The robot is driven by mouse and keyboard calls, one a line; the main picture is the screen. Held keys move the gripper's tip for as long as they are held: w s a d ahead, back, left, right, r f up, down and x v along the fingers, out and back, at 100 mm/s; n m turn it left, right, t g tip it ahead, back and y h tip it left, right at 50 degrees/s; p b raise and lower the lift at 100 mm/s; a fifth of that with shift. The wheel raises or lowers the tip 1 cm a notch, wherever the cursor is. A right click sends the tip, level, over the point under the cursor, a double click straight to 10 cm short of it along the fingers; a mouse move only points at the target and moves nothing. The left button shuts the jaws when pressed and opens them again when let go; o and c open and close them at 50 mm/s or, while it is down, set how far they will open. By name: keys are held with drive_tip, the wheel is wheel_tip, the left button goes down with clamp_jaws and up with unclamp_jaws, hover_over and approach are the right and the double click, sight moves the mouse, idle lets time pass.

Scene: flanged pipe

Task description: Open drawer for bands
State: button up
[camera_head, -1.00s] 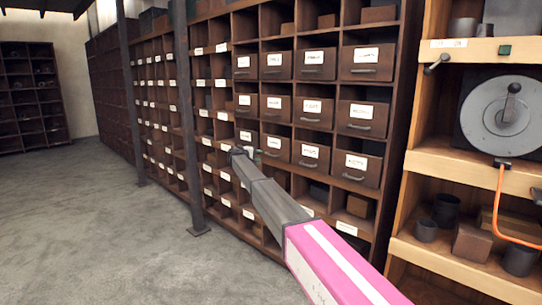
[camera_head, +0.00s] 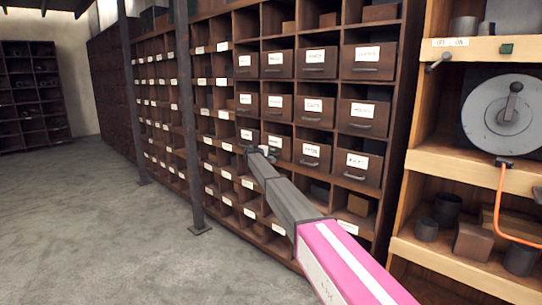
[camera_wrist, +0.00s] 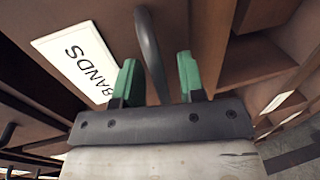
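The bands drawer (camera_wrist: 180,30) is a dark brown wooden front with a white label (camera_wrist: 80,62) reading "BANDS" in the wrist view. Its dark curved metal handle (camera_wrist: 150,55) runs between the two green fingers of my gripper (camera_wrist: 158,78). The fingers stand apart on either side of the handle, with a gap to each side. In the head view my gripper (camera_head: 262,150) is at the lower left drawers of the cabinet, and my arm covers much of the bands drawer there.
The drawer cabinet (camera_head: 331,88) has several labelled drawers and open cubbies around. A dark post (camera_head: 187,120) stands to the left. A lighter shelf (camera_head: 470,180) with a round grey device and an orange cable is at right. The concrete floor (camera_head: 90,220) is clear.

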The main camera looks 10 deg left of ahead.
clamp_jaws()
drive_tip(key=f+v, duration=0.2)
drive_tip(key=v, duration=1)
drive_tip(key=f+v, duration=0.2)
drive_tip(key=v, duration=0.9)
drive_tip(key=shift+s+a+f, duration=0.2)
drive_tip(key=shift+s+a, duration=0.3)
drive_tip(key=shift+s, duration=0.2)
unclamp_jaws()
drive_tip(key=v, duration=1)
drive_tip(key=shift+s+a, duration=0.2)
drive_tip(key=shift+s, duration=0.15)
drive_tip(key=shift+r, duration=0.1)
